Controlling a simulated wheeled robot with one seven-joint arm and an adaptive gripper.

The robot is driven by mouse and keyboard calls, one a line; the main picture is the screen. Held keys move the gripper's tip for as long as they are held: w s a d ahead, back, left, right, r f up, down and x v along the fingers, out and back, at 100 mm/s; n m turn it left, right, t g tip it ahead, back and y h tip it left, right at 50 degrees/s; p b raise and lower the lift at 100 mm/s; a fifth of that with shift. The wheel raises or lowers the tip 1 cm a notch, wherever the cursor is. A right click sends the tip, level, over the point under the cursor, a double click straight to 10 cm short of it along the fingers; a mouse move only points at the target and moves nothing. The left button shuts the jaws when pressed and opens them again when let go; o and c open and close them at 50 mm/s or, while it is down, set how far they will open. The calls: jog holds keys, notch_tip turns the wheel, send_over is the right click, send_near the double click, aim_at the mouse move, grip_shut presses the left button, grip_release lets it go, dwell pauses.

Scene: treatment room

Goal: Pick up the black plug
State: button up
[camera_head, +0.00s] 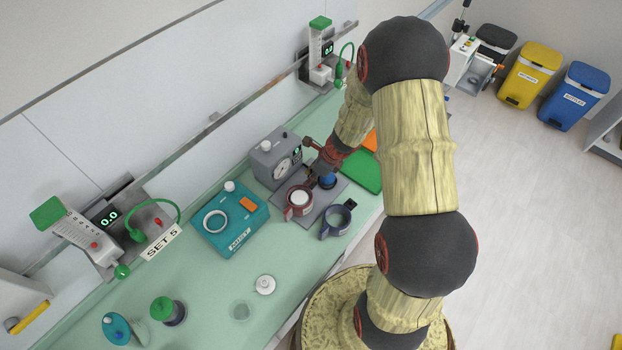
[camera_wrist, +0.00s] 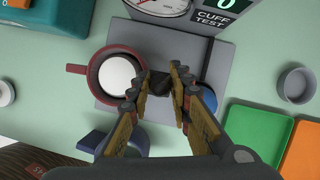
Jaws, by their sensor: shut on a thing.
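A small black plug (camera_wrist: 161,88) is between my gripper's fingers (camera_wrist: 161,79) in the wrist view. The fingers close on it from both sides and hide part of it. It is over the grey base plate (camera_wrist: 120,94) of the cuff tester, but I cannot tell whether it is clear of the plate. In the head view my gripper (camera_head: 312,178) is over the same plate, and the plug cannot be made out there.
A red cuff (camera_head: 299,201) around a white cylinder is close left of my gripper. A blue cuff (camera_head: 337,218) and the grey gauge unit (camera_head: 275,157) are also near. A teal box (camera_head: 230,221) stands left; green (camera_head: 364,172) and orange trays lie right.

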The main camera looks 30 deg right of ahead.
grip_shut()
jog(key=shift+r, duration=0.15)
